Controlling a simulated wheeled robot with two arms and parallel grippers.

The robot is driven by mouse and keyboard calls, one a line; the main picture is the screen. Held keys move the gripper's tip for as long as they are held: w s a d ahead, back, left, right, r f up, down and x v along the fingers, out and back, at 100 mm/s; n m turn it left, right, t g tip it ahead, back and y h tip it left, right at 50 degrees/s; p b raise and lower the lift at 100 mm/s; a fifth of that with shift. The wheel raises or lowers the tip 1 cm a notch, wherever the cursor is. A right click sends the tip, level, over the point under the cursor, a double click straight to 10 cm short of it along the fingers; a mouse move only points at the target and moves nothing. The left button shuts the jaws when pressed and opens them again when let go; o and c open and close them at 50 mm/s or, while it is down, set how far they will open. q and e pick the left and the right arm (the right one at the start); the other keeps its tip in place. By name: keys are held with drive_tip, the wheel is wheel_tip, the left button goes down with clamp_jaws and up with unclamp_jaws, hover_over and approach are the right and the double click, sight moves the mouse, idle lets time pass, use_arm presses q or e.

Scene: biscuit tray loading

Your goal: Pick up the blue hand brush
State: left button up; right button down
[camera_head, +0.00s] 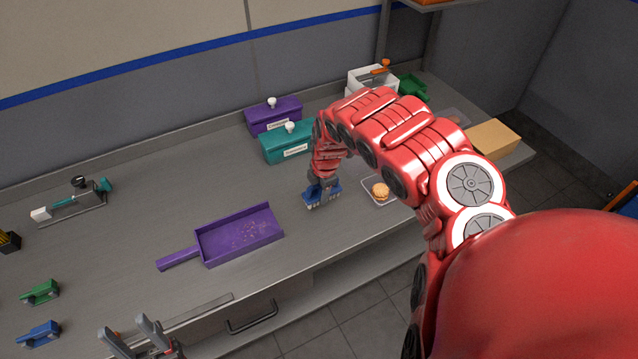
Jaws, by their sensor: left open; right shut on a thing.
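The blue hand brush (325,198) is in the middle of the counter, with pale bristles along its lower edge. My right gripper (321,184) is over it and shut on it from above. The arm partly hides the grip, and I cannot tell whether the bristles touch the counter. My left gripper (135,339) is at the lower front edge of the view, open and empty, far from the brush.
A purple dustpan (240,236) lies left of the brush. A clear tray with a biscuit (380,191) is to its right. Purple (273,121) and teal (285,147) lidded boxes stand behind. Green (40,291) and blue (39,334) clip-like objects lie at far left.

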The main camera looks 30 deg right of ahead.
drive_tip(key=shift+s+a+r+p, duration=0.2)
drive_tip(key=shift+s+a+p, duration=0.6)
drive_tip(key=shift+s+p, duration=1.35)
drive_tip(key=shift+s+a+r+p, duration=0.2)
drive_tip(key=shift+s+a+p, duration=1)
drive_tip(key=shift+p, duration=1.55)
drive_tip(key=shift+s+a+r+p, duration=0.2)
drive_tip(key=shift+s+a+p, duration=0.25)
drive_tip(key=shift+s+p, duration=1.85)
drive_tip(key=shift+w, duration=0.1)
